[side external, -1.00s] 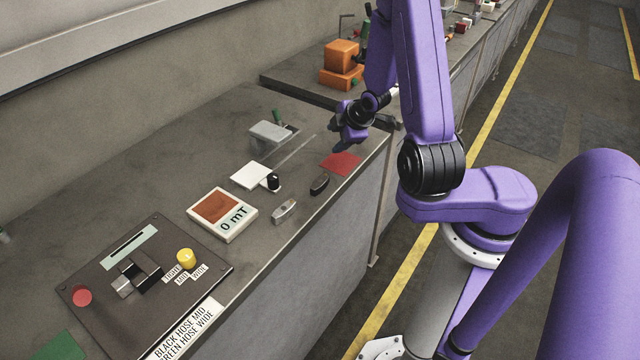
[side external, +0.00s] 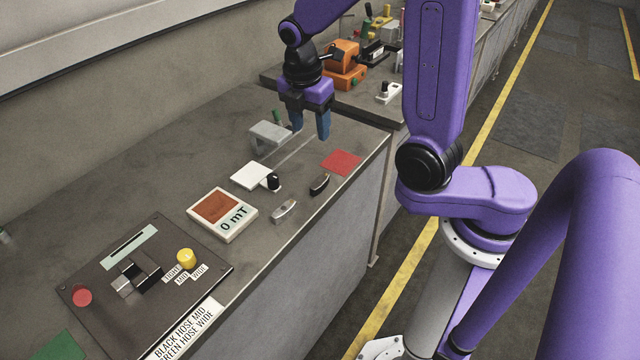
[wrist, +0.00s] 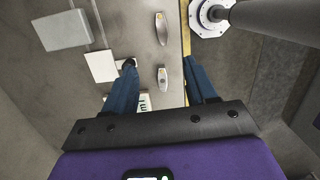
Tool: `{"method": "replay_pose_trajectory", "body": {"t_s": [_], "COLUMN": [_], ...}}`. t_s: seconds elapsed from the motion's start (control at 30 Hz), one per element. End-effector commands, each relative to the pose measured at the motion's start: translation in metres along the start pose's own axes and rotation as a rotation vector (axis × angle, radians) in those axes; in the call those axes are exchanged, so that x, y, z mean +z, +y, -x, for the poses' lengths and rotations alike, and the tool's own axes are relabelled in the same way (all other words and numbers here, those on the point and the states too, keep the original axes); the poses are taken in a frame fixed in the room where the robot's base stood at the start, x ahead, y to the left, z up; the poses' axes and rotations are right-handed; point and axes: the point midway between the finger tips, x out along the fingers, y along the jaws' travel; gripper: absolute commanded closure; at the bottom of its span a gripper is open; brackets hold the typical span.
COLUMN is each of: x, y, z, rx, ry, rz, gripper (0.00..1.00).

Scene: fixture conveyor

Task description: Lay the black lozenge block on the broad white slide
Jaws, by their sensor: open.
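The black lozenge block (side external: 319,184) lies flat on the bench near its front edge, between a red square and a silver lozenge block (side external: 284,210). The broad white slide (side external: 250,176) is a flat white plate to its left, with a black knob at its right corner, and looks empty; it also shows in the wrist view (wrist: 101,66). My gripper (side external: 311,130) is open and empty, fingers pointing down, above the bench behind the black block. In the wrist view two lozenge blocks lie in line with the finger gap; glare makes their colours hard to tell.
A grey block (side external: 270,134) stands behind the slide. A red square (side external: 341,163) lies near the front edge. The meter (side external: 222,214) and a dark control panel (side external: 145,280) are nearer the camera. An orange machine (side external: 342,62) stands on the farther bench.

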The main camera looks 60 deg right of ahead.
Motion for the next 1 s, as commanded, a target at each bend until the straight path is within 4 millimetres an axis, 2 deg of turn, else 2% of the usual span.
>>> {"method": "replay_pose_trajectory", "body": {"t_s": [0.3,0.6,0.8,1.0], "x": [0.0,0.0,0.0,0.001], "y": [-0.002,-0.002,-0.001,-0.001], "z": [-0.053,-0.096,-0.113,-0.12], "rx": [-0.007,-0.006,-0.003,-0.002], "ry": [0.0,0.001,-0.001,0.0], "rz": [0.0,-0.001,-0.002,-0.002], "gripper": [0.44,0.44,0.44,0.44]}}
